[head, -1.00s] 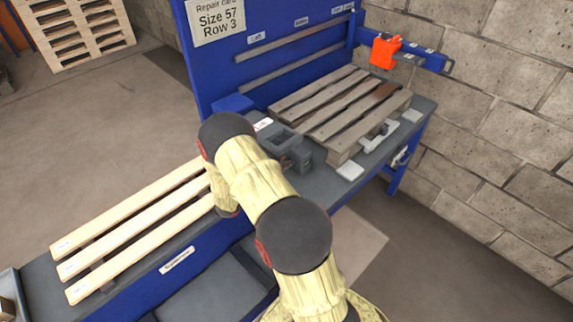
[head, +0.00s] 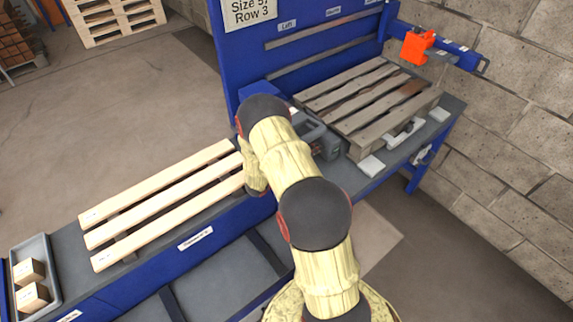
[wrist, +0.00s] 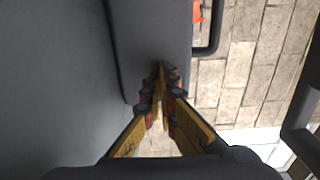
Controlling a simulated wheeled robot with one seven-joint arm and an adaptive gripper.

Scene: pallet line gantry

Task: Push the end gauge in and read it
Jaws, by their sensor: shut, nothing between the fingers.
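An orange block (head: 417,47) sits on a blue rail (head: 455,53) at the back right of the bench; I cannot tell for certain that it is the end gauge. No reading is legible. A small orange patch (wrist: 198,12) shows at the top of the wrist view. My gripper (wrist: 161,72) is shut and empty in the wrist view, with its fingertips together beside a large dark grey surface (wrist: 150,30). I cannot tell whether they touch it. In the head view my arm hides the gripper.
A weathered pallet (head: 375,95) lies on the bench beside a dark grey device (head: 328,146). Pale slats (head: 165,190) lie at left, near a grey tray (head: 52,270) holding wooden blocks. A block wall (head: 520,140) stands at right. A card (head: 250,12) hangs on the blue panel.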

